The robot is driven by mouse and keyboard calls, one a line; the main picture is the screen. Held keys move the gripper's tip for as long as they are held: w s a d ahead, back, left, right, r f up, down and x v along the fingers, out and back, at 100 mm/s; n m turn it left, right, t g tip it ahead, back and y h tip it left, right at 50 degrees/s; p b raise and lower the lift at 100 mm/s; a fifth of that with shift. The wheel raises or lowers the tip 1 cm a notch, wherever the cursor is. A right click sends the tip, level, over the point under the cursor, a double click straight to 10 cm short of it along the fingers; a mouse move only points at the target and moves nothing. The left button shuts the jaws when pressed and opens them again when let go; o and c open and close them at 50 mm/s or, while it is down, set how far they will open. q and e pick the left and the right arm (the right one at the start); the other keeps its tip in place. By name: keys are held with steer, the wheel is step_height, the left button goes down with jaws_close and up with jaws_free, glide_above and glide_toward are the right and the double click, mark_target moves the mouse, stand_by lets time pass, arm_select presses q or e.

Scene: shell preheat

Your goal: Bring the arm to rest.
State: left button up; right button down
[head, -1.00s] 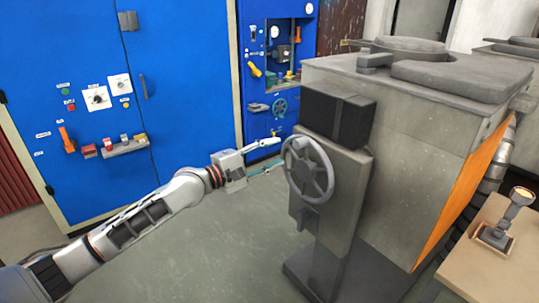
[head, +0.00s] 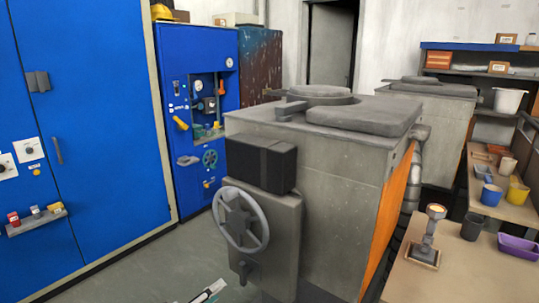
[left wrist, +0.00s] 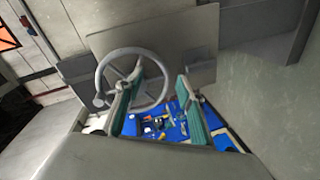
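My left gripper (head: 208,292) shows only as a fingertip part at the bottom edge of the head view, below and left of the grey handwheel (head: 238,219). In the left wrist view the same gripper (left wrist: 161,78) has its two teal-padded fingers wide apart, with nothing held between them. The handwheel (left wrist: 103,70) appears beyond the fingers there, partly behind the left one; the gripper appears apart from it. The rest of my left arm is out of the head view. My right gripper is not in view.
The large grey machine (head: 310,160) fills the middle, with its black box (head: 258,163) above the wheel. Blue cabinets (head: 95,120) stand at left. A bench (head: 450,270) with a lamp-like stand (head: 431,232) and cups is at right. Open floor (head: 140,280) lies at lower left.

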arm_select(q)
steer(key=s+a+f+m+g+y, duration=0.1)
steer(key=s+f+m, duration=0.4)
steer(key=s+f, duration=0.5)
steer(key=s+a+f+m+g+y, duration=0.2)
steer(key=s+f+m, duration=0.4)
steer(key=s+f, duration=0.4)
steer(key=s+a+y, duration=0.1)
steer(key=s+y, duration=0.1)
steer(key=s, duration=0.3)
steer(key=shift+s+y, duration=0.4)
